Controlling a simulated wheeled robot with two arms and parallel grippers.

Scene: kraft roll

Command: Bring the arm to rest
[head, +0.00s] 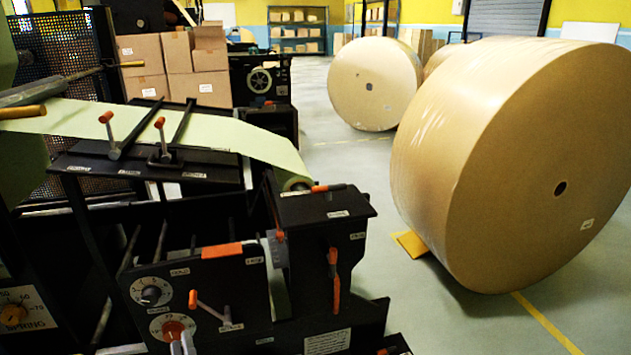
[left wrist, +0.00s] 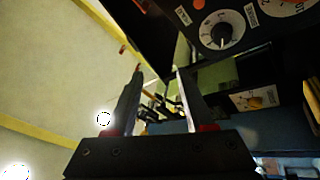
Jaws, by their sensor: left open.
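My left gripper shows in the left wrist view (left wrist: 160,72) with its two dark fingers apart and nothing between them. In the head view only its grey fingertips (head: 182,343) show at the bottom edge, just below the lower dial with the orange knob (head: 173,328) on the machine's front panel. I cannot tell from these frames whether the fingertips touch the knob. In the left wrist view a white dial (left wrist: 222,35) is beyond and right of the fingers. My right gripper is not in view.
The black machine (head: 220,265) with orange-handled levers and a green paper web (head: 200,127) fills the left. Cardboard boxes (head: 197,88) stand behind the machine. Floor between is clear.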

